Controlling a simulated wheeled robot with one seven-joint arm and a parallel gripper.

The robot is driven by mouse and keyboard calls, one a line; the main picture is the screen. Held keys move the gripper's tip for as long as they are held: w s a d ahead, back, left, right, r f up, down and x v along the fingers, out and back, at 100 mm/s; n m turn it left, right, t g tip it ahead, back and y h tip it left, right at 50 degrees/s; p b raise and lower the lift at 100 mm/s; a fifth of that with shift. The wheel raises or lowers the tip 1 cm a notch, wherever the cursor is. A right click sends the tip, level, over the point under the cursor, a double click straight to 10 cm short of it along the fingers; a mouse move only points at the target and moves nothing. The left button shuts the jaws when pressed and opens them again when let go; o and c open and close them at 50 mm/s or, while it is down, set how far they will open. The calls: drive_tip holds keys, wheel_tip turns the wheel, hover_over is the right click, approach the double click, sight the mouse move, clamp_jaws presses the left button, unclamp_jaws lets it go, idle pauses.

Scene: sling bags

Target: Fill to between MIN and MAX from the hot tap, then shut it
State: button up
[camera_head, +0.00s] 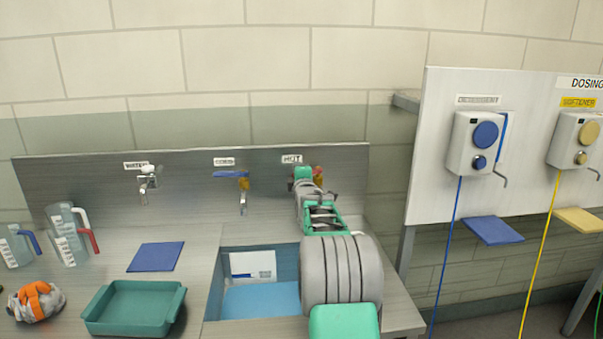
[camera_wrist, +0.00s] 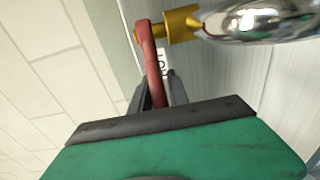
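The hot tap's red lever (camera_wrist: 153,65) and brass-and-chrome body (camera_wrist: 182,24) show close up in the wrist view. My gripper (camera_wrist: 158,88) is at the lever, with a dark finger on each side of it. I cannot tell whether the fingers press on it. In the head view, my gripper (camera_head: 308,175) is at the tap below the HOT label (camera_head: 292,159), and my arm hides most of the tap and its spout. The sink (camera_head: 211,290) has a pale blue bottom and a white marked panel on its back wall. MIN and MAX marks are not readable.
The cold tap (camera_head: 243,195) has a blue lever, with another tap (camera_head: 146,185) to its left. Clear jugs (camera_head: 66,235), a green tray (camera_head: 135,309), a blue mat (camera_head: 155,257) and an orange-grey bundle (camera_head: 36,302) are left. Dosing units (camera_head: 474,145) hang right.

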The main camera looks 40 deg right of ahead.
drive_tip(key=o, duration=0.3)
drive_tip(key=b+v, duration=0.2)
drive_tip(key=v, duration=0.5)
drive_tip(key=shift+s+a, duration=0.15)
drive_tip(key=shift+s, duration=0.2)
drive_tip(key=shift+f, duration=0.1)
